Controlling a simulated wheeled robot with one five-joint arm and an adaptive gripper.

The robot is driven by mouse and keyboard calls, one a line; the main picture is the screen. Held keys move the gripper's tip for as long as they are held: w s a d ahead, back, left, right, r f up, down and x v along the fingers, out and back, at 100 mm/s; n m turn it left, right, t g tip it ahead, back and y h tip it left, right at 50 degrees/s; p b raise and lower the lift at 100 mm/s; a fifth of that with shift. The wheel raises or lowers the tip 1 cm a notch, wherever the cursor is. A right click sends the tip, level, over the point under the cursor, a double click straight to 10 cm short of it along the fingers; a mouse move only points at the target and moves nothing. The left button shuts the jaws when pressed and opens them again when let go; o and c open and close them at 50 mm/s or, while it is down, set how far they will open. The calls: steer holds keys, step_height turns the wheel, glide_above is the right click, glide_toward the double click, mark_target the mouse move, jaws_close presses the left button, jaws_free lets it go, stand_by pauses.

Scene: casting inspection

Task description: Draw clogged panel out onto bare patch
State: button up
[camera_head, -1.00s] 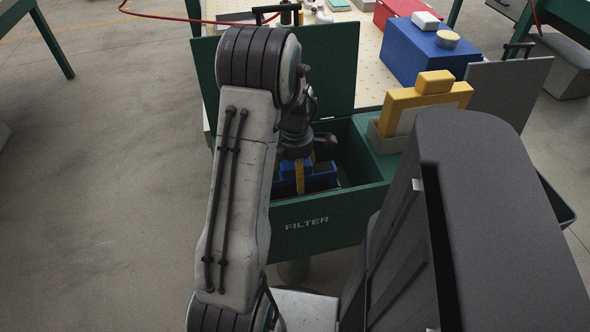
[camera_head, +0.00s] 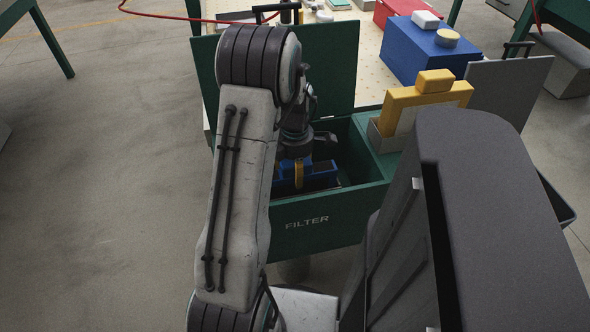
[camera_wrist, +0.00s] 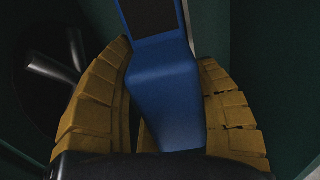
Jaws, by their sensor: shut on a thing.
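A blue-framed panel (camera_head: 318,176) with a dark face stands inside the green box marked FILTER (camera_head: 310,222), which I take for the clogged panel. My gripper (camera_head: 298,172) reaches down into the box from above. In the wrist view my gripper (camera_wrist: 165,105) has its yellow fingers on both sides of the blue tab (camera_wrist: 165,88) of the panel, shut on it. The dark face of the panel (camera_wrist: 158,18) shows past the tab. The panel's lower part is hidden by the box's front wall. My arm hides the box's left side.
The box's green lid (camera_head: 335,75) stands open behind. A yellow-framed panel (camera_head: 420,100) stands in a grey holder at the right. A blue box (camera_head: 425,52) and a red box (camera_head: 400,10) stand on the pale pegboard-like table (camera_head: 365,60).

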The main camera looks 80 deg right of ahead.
steer(key=c, duration=0.3)
steer(key=shift+r, duration=0.2)
steer(key=shift+c, duration=0.2)
steer(key=shift+r+p, duration=3.8)
steer(key=shift+r, duration=1.2)
steer(key=shift+r+p, duration=1.5)
steer(key=shift+r, duration=0.4)
